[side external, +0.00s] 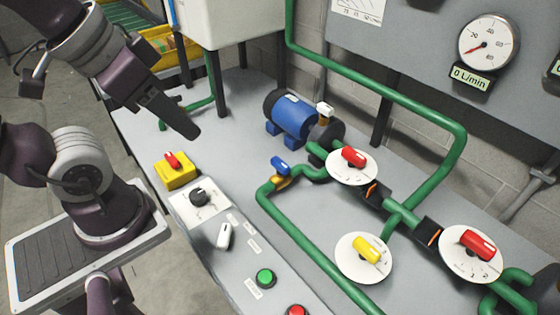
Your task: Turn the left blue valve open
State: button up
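A small blue valve handle (280,165) sits on a brass fitting in the green pipe, left of the middle of the bench. It is the only blue valve handle I can make out. My gripper (190,132) is above the left part of the bench, up and to the left of the blue handle and clear of it. Its dark fingers point down and to the right. They overlap in this view, so I cannot tell whether they are open or shut. I see nothing held in it.
A blue motor with pump (292,115) stands behind the valve. Red dial knobs (354,157) and a yellow dial knob (367,250) lie to the right. A yellow box with a red switch (173,170), black knob (198,196) and green button (264,277) line the front. The gauge panel reads 0 L/min (472,78).

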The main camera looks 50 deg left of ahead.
jog(key=shift+o, duration=0.2)
jog(key=w+a+f+m+g+y, duration=0.1)
jog(key=w+a+m+g+y, duration=0.1)
jog(key=w, duration=0.5)
jog(key=shift+w+a+m, duration=0.35)
jog(key=shift+a+m, duration=0.1)
jog(key=shift+m, duration=0.75)
jog(key=m+g+h, duration=0.2)
jog(key=m+g, duration=0.2)
jog(key=m, duration=1)
send_over(280, 162)
notch_tip(280, 162, down, 24)
jog(key=shift+r, duration=0.2)
notch_tip(280, 162, down, 6)
jog(key=shift+r, duration=0.1)
jog(key=shift+f, duration=0.35)
jog(key=shift+c, duration=0.3)
grip_shut()
